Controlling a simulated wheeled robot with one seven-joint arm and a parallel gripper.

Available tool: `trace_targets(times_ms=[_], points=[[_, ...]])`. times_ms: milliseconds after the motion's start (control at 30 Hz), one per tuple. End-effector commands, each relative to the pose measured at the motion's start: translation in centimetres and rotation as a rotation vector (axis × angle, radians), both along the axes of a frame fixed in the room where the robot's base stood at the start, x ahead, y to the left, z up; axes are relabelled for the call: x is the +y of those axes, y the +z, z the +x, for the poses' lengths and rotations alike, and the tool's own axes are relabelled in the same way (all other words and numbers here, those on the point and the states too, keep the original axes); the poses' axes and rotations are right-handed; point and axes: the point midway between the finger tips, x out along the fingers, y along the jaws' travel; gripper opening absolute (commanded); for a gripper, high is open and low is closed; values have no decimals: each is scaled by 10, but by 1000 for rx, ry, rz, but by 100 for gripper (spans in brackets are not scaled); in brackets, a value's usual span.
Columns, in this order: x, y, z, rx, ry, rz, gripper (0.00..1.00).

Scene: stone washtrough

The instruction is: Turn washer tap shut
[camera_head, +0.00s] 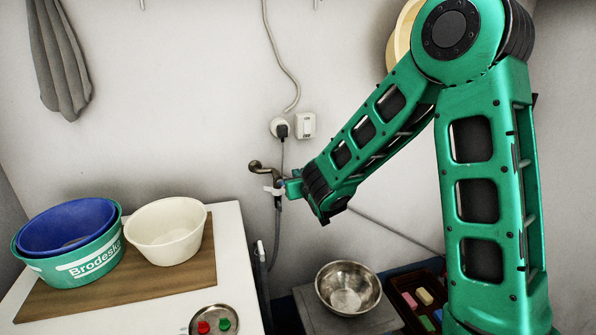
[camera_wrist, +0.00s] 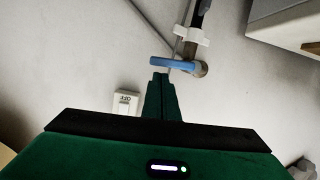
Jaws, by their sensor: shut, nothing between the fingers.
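The washer tap (camera_head: 259,167) is a brass tap on the back wall, with a white fitting (camera_head: 273,190) and a grey hose running down below it. In the wrist view its blue lever handle (camera_wrist: 172,65) lies crosswise just beyond my fingertips, with the brass body (camera_wrist: 203,69) at its right end. My gripper (camera_wrist: 160,77) is shut and empty, its tips beside the lever's left part; I cannot tell whether they touch it. In the head view my gripper (camera_head: 288,188) is just right of the tap, and the lever is mostly hidden there.
A plugged socket (camera_head: 281,127) and a white wall box (camera_head: 305,125) are above the tap. A white worktop (camera_head: 226,240) at left holds a blue basin (camera_head: 68,225), a cream bowl (camera_head: 166,231) and a metal dish (camera_head: 214,320). A steel bowl (camera_head: 348,288) stands below my arm.

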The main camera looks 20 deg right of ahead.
Motion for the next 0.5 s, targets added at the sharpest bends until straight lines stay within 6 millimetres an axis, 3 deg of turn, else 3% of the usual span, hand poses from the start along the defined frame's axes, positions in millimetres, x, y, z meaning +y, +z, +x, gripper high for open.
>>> trace_targets(times_ms=[500], points=[[0, -7, 0, 0, 1, 5, 0]])
